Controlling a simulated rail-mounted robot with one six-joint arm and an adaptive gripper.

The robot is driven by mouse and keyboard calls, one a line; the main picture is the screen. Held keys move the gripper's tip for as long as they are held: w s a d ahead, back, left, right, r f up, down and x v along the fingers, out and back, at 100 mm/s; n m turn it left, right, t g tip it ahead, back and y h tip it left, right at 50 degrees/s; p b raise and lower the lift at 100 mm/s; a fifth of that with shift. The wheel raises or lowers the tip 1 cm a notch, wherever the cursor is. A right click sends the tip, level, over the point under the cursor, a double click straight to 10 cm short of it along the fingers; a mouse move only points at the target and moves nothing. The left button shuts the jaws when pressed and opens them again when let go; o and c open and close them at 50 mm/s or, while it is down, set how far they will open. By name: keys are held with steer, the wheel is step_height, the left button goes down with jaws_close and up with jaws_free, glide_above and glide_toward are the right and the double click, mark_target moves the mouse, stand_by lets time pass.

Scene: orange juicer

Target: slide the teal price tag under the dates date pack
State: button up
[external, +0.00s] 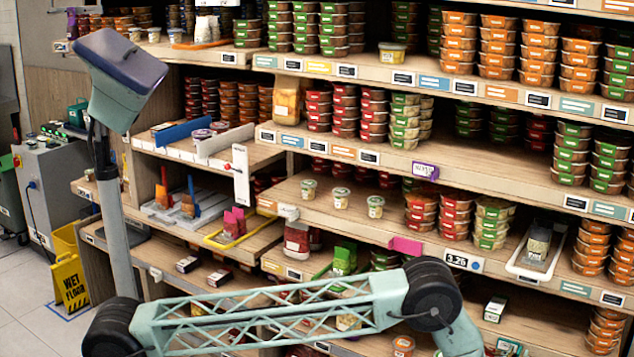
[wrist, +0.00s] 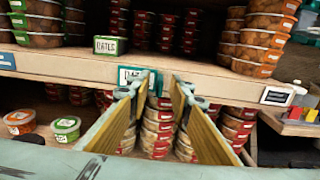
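The teal price tag (wrist: 128,74) is on the front edge of the shelf in the wrist view, with a pale face and a teal end. My left finger covers part of it. The date pack (wrist: 110,45), a small green box marked DATES, stands on the shelf above and a little left of the tag. My gripper (wrist: 161,82) is open, with its fingertips close to the shelf edge. The tag's right end shows between the fingers; I cannot tell whether they touch it. In the external view my gripper is out of sight.
Stacked tubs with orange labels (wrist: 262,45) stand right of the pack. Red-labelled stacks (wrist: 158,130) are on the shelf below. A black-and-white tag (wrist: 277,95) is farther right on the edge. The shelf surface (wrist: 70,62) in front of the pack is clear.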

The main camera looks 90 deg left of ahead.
stand_by(0.3)
jaws_close()
